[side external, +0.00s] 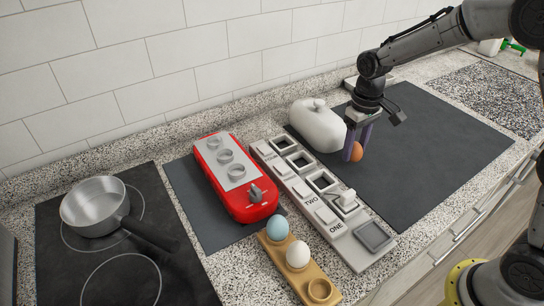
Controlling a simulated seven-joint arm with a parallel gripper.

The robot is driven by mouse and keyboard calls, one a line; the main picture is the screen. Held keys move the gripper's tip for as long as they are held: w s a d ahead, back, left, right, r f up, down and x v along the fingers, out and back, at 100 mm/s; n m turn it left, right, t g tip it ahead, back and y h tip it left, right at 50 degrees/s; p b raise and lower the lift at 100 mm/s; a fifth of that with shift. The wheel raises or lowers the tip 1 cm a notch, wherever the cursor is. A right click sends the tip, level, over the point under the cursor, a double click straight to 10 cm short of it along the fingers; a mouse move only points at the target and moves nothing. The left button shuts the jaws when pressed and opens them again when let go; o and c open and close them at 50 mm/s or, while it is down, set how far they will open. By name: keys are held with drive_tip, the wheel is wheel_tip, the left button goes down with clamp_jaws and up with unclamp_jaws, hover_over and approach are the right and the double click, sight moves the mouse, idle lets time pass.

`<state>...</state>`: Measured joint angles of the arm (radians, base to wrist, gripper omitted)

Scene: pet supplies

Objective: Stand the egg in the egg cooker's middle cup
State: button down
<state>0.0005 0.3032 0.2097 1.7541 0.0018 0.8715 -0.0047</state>
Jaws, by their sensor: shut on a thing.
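The red egg cooker (236,198) stands left of centre, with a grey top plate carrying three round cups in a row and a dark knob at its front end. Its middle cup (225,156) looks empty. My gripper (355,150) points down at the right of the white lidded dish, with its purple fingers shut on a brown egg (358,153). The egg is over the dark mat, well to the right of the cooker; I cannot tell its height above the mat. One finger partly hides the egg.
A wooden egg holder (320,290) carries a blue egg (277,228) and a white egg (298,254); its front cup is empty. A long grey numbered panel (330,214) and the white dish (318,126) lie between my gripper and the cooker. A pan (95,205) sits on the hob.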

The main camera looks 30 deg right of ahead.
drive_tip(key=shift+s, duration=0.2)
drive_tip(key=w+a+r+n, duration=0.3)
drive_tip(key=a+r, duration=1.2)
drive_tip(key=a, duration=0.2)
drive_tip(key=n, duration=0.2)
hover_over(224, 158)
drive_tip(key=s, duration=0.1)
drive_tip(key=shift+t+y, duration=0.3)
drive_tip(key=shift+y, duration=0.1)
drive_tip(key=f, duration=0.7)
drive_tip(key=shift+d+f, duration=0.15)
drive_tip(key=shift+d, duration=0.25)
drive_tip(key=shift+w+a+f, duration=0.2)
drive_tip(key=shift+w+f, duration=0.2)
drive_tip(key=shift+f, duration=1.75)
